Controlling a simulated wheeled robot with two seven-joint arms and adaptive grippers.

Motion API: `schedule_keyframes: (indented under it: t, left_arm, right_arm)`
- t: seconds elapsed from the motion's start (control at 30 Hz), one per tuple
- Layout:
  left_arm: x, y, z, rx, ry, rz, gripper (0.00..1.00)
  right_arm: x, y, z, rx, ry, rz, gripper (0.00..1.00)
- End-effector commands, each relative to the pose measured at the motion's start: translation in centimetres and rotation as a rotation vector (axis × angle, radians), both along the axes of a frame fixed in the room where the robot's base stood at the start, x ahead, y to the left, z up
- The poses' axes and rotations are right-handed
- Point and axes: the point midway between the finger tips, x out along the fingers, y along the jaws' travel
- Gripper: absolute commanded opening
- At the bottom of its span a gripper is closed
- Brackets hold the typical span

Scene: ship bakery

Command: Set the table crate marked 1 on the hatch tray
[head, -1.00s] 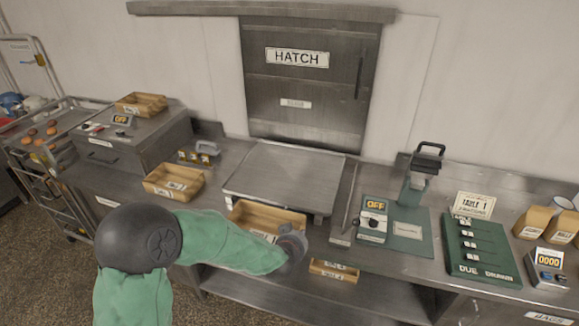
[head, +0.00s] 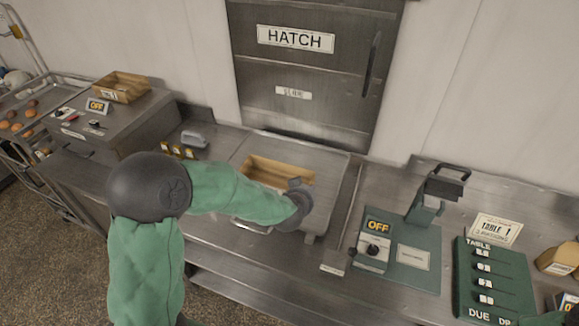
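A wooden crate (head: 262,168) is over the hatch tray (head: 328,165), the raised metal tray in front of the hatch. My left gripper (head: 295,184) is at the crate's near right side and appears shut on its near wall. The wrist and green forearm hide the fingers and most of the crate's front. No number on the crate can be read. I cannot tell whether the crate's underside touches the tray. My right gripper is not in view.
The closed hatch (head: 310,75) stands behind the tray. A green-based device with an OFF display (head: 378,226) stands to the right, near a green table board (head: 494,280). Another wooden crate (head: 121,87) sits on the metal box at left. My elbow hides part of the left counter.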

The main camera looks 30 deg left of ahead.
Motion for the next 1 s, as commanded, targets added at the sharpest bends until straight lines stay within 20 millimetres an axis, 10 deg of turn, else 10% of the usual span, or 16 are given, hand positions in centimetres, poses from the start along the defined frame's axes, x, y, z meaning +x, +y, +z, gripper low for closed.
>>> schedule_keyframes:
  t: [0.5, 1.0]
  left_arm:
    - [7.6, 5.6, -4.3, 0.002, -0.001, 0.002, 0.00]
    - [11.1, 8.0, -9.5, 0.002, -0.002, 0.000, 0.00]
  right_arm:
    - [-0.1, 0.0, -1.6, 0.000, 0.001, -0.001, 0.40]
    - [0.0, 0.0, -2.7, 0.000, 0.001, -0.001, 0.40]
